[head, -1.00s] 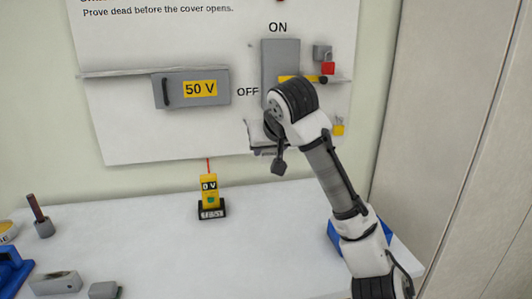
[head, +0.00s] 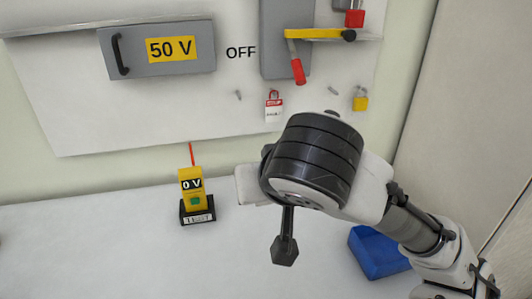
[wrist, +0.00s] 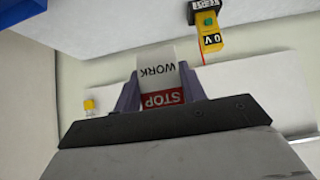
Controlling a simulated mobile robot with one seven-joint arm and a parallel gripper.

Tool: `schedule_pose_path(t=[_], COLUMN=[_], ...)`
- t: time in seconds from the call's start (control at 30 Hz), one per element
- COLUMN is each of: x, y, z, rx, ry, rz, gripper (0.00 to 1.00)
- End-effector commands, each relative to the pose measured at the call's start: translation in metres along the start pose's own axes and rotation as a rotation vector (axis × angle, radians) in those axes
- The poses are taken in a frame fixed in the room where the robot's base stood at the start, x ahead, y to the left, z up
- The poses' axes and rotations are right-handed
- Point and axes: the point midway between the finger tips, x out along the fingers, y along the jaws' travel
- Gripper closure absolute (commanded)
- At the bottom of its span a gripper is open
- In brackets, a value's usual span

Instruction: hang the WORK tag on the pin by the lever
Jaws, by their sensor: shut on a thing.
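My gripper (wrist: 158,90) is shut on the WORK tag (wrist: 157,69), a white tag with a red STOP band, upside down in the wrist view. In the head view my own wrist hides the fingers and the held tag. The lever (head: 297,66) has a red handle and slants down below the switch box. Two small grey pins stick out of the board below it, a left pin (head: 238,95) and a right pin (head: 333,90). Both look bare. Another red-and-white tag (head: 273,106) hangs between them. My wrist is below and in front of this row.
A yellow padlock (head: 360,101) hangs right of the right pin, and a red padlock (head: 354,17) hangs above. A yellow bar (head: 314,34) crosses the switch box. The yellow tester (head: 192,186) stands on the bench left of my wrist. A blue bin (head: 376,252) is at right.

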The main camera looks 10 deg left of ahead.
Motion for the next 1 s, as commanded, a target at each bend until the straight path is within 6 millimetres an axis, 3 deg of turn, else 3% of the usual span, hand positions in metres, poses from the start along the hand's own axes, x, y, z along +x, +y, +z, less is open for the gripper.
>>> schedule_pose_path(t=[0.2,1.0], x=[-0.001,0.023], y=[-0.001,0.0], z=[0.011,-0.016], rx=[0.007,0.008], ry=[0.0,0.0], rz=[0.005,0.003], gripper=[0.8,0.8])
